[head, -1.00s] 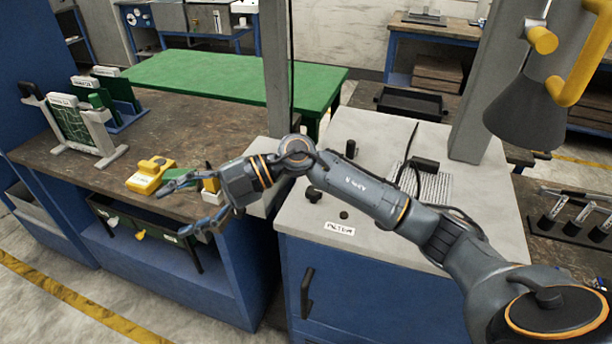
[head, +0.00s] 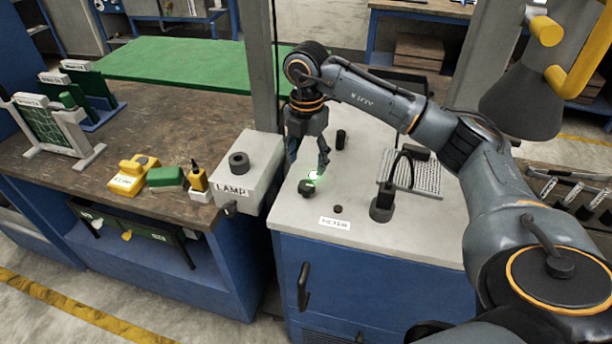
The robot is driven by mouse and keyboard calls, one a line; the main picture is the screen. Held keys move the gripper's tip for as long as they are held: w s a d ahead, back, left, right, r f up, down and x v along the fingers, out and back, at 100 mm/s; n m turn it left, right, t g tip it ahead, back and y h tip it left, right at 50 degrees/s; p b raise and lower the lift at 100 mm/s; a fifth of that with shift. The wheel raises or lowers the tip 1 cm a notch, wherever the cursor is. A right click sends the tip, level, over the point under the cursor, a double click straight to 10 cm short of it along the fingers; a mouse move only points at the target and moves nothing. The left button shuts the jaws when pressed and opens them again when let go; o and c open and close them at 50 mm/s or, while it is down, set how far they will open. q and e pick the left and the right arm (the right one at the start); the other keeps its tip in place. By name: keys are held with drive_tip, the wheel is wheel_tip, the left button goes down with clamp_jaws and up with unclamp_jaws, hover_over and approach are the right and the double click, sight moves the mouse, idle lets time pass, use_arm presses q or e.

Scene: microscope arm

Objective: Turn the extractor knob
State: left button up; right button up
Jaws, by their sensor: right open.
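The extractor knob appears to be the small black knob (head: 306,188) on the grey top of the blue cabinet (head: 370,235), behind and left of a white label. A small green and white glow shows at its upper side. My right gripper (head: 307,168) points down just above the knob, its fingers open and spread with nothing between them. I cannot tell whether a fingertip touches the knob. My left gripper is not in view.
A lamp box (head: 262,165) with its own knob (head: 239,161) stands left of the gripper. A black corded plug-like part (head: 383,203) and a ridged grey pad (head: 425,178) lie to the right. A dark cone hood (head: 522,103) hangs at upper right.

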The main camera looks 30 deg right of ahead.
sight(306, 184)
wheel_tip(306, 184, down, 6)
drive_tip(key=shift+r+p, duration=0.15)
drive_tip(key=shift+p, duration=0.45)
drive_tip(key=shift+f, duration=0.55)
drive_tip(key=c, duration=1.2)
